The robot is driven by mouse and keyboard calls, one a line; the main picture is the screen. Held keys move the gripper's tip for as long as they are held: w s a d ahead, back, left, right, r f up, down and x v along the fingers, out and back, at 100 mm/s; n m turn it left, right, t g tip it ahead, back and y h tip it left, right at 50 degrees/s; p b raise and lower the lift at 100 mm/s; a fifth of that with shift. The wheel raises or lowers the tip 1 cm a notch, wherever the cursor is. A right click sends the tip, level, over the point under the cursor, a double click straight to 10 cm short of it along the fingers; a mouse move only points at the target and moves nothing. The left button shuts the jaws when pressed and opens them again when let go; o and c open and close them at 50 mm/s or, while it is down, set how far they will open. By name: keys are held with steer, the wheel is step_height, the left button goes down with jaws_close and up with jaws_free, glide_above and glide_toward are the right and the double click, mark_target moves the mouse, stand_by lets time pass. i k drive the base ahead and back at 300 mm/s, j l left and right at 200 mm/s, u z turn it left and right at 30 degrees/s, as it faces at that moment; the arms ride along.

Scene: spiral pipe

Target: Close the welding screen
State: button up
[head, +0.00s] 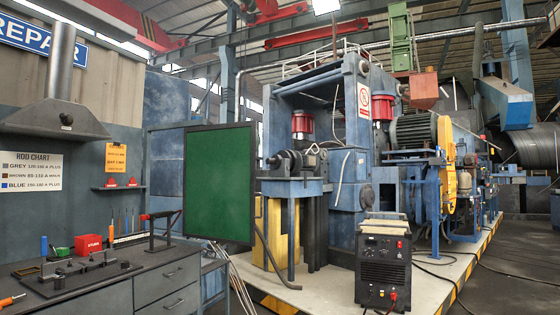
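The welding screen (218,184) is a dark green panel in a thin black frame. It stands upright in the middle left of the head view, just beyond the right end of the workbench. A thin vertical handle shows at its right edge (258,207). Its left edge is near a blue-grey frame behind it. I cannot tell from this view how far it is swung. My gripper is not in view.
A grey workbench (165,279) with drawers fills the lower left, with tools and a red box (88,245) on it. A black welding machine (383,268) stands on the right. Cables cross the floor. Large blue machinery (340,120) rises behind the screen.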

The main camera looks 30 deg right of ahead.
mark_target(219, 170)
steer(key=i+l+z, duration=0.15)
steer(key=i+z, duration=0.6)
steer(key=z, duration=0.15)
